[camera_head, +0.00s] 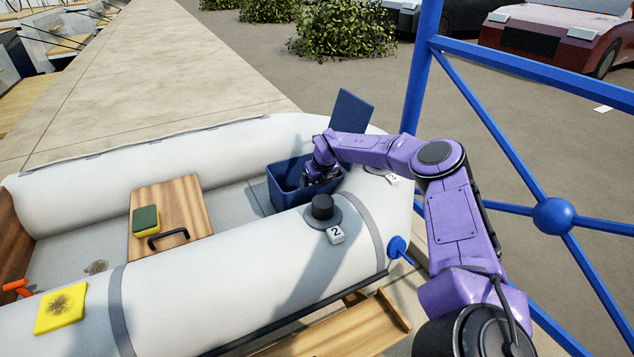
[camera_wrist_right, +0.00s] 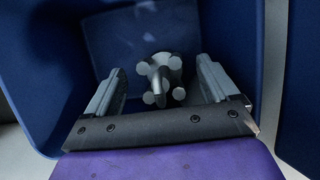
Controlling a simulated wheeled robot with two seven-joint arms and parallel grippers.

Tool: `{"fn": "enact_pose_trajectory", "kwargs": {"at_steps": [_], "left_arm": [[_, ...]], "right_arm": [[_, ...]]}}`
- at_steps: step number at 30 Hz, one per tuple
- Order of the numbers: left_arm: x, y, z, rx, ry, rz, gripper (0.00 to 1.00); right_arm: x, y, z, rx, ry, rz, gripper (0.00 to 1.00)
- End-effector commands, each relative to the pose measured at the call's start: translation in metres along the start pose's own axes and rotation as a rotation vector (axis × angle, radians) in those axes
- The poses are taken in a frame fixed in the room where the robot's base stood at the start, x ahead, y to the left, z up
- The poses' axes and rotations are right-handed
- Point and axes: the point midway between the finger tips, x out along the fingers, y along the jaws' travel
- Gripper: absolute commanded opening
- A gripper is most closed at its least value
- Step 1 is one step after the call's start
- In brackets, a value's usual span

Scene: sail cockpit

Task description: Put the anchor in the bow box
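The blue bow box (camera_head: 284,187) stands in the bow of the white inflatable boat with its lid (camera_head: 352,113) raised; its inside wall fills much of the right wrist view (camera_wrist_right: 40,75). The grey anchor (camera_wrist_right: 161,76) shows inside the box in the right wrist view, ahead of and between my right gripper's fingers. My right gripper (camera_wrist_right: 156,88) is open and reaches down into the box; it shows at the box opening in the head view (camera_head: 320,175). A gap shows between each finger and the anchor. My left gripper is not in view.
The boat's white tube (camera_head: 210,290) carries a black cap (camera_head: 322,207) and a label "2" (camera_head: 336,235). A wooden seat (camera_head: 170,215) holds a green and yellow sponge (camera_head: 145,220). A blue metal frame (camera_head: 553,216) stands at the right.

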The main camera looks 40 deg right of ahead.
Motion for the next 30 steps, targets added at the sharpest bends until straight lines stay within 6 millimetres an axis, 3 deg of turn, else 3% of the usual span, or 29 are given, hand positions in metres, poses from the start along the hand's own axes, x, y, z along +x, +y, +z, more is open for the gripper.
{"fn": "enact_pose_trajectory", "kwargs": {"at_steps": [8, 18, 21, 30], "left_arm": [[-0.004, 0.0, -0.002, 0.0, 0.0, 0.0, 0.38], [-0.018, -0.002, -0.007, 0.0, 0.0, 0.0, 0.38], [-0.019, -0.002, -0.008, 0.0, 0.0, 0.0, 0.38], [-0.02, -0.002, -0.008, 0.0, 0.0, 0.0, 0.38]], "right_arm": [[-0.012, -0.001, 0.002, 0.003, -0.002, 0.002, 0.87], [-0.095, 0.0, 0.003, 0.001, -0.005, 0.004, 0.87], [-0.111, 0.0, 0.002, 0.002, -0.001, 0.003, 0.87], [-0.121, 0.0, 0.0, 0.0, 0.001, 0.001, 0.87]]}}
